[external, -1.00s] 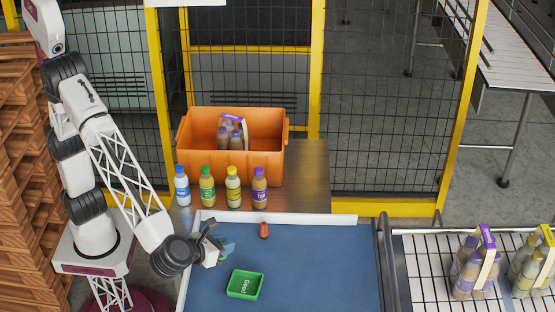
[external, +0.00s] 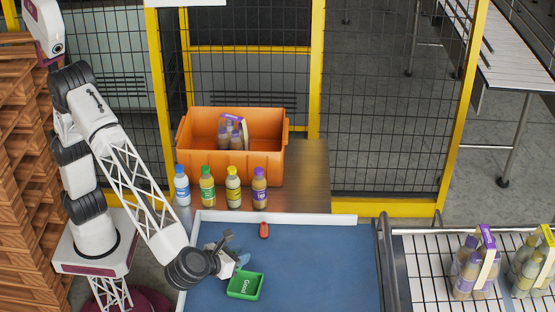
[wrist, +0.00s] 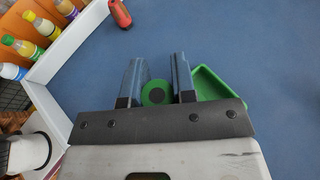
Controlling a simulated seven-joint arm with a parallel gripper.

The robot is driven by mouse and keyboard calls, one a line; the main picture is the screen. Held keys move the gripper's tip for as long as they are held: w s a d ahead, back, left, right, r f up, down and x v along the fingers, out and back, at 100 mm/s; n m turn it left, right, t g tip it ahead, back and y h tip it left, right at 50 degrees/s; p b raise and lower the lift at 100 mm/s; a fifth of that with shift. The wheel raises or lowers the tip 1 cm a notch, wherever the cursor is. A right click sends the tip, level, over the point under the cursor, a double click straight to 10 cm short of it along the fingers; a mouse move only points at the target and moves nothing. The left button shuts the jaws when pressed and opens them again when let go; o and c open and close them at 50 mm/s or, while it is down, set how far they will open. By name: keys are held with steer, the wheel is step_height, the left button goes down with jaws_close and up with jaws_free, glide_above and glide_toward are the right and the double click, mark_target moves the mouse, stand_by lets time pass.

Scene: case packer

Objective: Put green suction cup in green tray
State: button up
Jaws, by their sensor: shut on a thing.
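The tray (wrist: 215,85) is just right of the right finger in that view. In the external view the cup is mostly hidden by the gripper.
A red suction cup (external: 264,230) lies near the table's back edge, by a low white border (external: 320,219). Several bottles (external: 232,187) stand behind it, before an orange crate (external: 190,150). The blue table (external: 325,265) is clear to the right.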

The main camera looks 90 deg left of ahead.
steer(key=shift+f, duration=1.5)
steer(key=shift+f, duration=0.3)
steer(key=o, duration=0.9)
steer(key=shift+r, duration=0.1)
steer(key=shift+r, duration=0.15)
steer(key=v, duration=1.2)
steer(key=shift+r, duration=0.1)
